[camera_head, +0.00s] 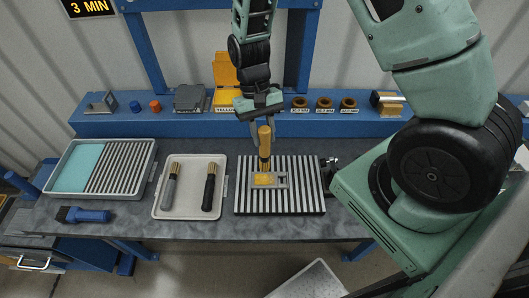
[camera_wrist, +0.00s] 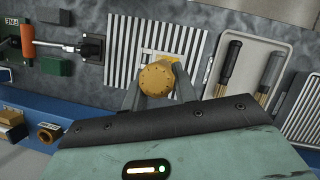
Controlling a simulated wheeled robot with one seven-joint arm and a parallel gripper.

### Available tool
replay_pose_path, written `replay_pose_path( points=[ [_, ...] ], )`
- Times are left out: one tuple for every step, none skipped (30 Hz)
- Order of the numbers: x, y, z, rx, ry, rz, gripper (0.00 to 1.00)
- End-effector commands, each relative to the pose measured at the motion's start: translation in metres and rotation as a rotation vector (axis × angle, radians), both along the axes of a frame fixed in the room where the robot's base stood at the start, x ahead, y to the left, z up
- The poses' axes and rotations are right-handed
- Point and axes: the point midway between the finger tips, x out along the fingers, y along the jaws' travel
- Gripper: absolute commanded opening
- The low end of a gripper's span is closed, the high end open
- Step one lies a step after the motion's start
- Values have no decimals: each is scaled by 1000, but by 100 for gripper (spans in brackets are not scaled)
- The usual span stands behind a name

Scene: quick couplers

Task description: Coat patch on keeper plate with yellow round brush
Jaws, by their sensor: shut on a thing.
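My gripper (camera_head: 264,122) is shut on the yellow round brush (camera_head: 265,143) and points down. The brush stands about upright, its lower end at the keeper plate (camera_head: 283,180); I cannot tell whether the bristles touch. The plate is a small grey piece on a striped board (camera_head: 307,203). A yellow area (camera_head: 264,179) shows on the plate's left part, below the brush. In the wrist view, the brush's round handle end (camera_wrist: 157,79) sits between my gripper's fingers (camera_wrist: 158,92) and hides much of the plate.
A pale tray (camera_head: 221,164) with a grey-handled and a black-handled brush lies left of the board. Further left are a teal-and-striped tray (camera_head: 152,151) and a blue brush (camera_head: 83,214). A yellow bin (camera_head: 226,97) and several brown rings line the back shelf. A clamp (camera_head: 330,163) stands right of the board.

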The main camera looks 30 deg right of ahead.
Motion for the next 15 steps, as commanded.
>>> replay_pose_path(
  points=[
    [0,0,-1,0,0,0,0],
    [0,0,-1,0,0,0,0],
    [0,0,-3,0,0,0,0],
    [-1,-1,-4,0,0,0,0],
    [-1,-1,-5,0,0,0,0],
    [-1,-1,-8,0,1,0,0],
    [-2,-2,-9,0,1,0,0],
    [-2,-2,-12,0,1,0,0],
    [-3,-3,-15,0,1,0,0],
    [-3,-3,-17,0,1,0,0],
    [-4,-4,-20,0,2,0,0],
    [-4,-4,-24,1,2,0,0],
    [-5,-5,-27,1,2,-1,0],
    [-5,-5,-29,1,2,-1,0],
    [-6,-6,-33,1,2,-1,0]
  ],
)
